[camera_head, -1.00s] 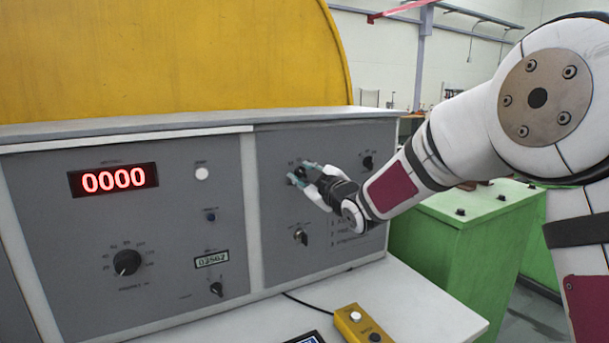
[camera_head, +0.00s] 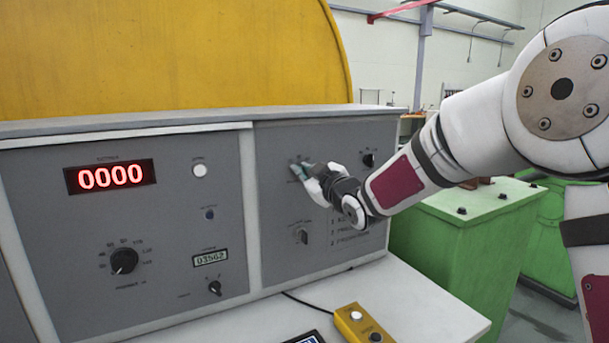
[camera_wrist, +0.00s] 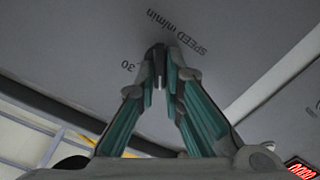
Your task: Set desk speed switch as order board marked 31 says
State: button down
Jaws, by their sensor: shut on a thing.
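The desk speed switch is a small dark knob (camera_wrist: 159,58) on the grey right-hand panel. The words "SPEED m/min" and the number 30 are printed beside it and appear upside down in the wrist view. The knob's pointer direction and the other scale marks cannot be read. I cannot make out an order board marked 31.
Below my gripper is another switch (camera_head: 302,236) with printed lines beside it; a small knob (camera_head: 368,160) is to the right. The left panel has a red 0000 display (camera_head: 110,177) and a dial (camera_head: 124,261). A yellow button box (camera_head: 362,325) stands on the desk.

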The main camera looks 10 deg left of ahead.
jog(key=shift+w+d+f+m, duration=0.1)
jog(key=shift+m, duration=2.45)
jog(key=shift+w+d+m, duration=0.1)
jog(key=shift+d+m, duration=0.05)
jog(key=shift+m, duration=2.45)
jog(key=shift+d+f+m, duration=0.1)
jog(key=shift+m, duration=2.45)
jog(key=shift+p, duration=0.3)
jog(key=c, duration=1.7)
grip_release()
jog(key=shift+r, duration=0.1)
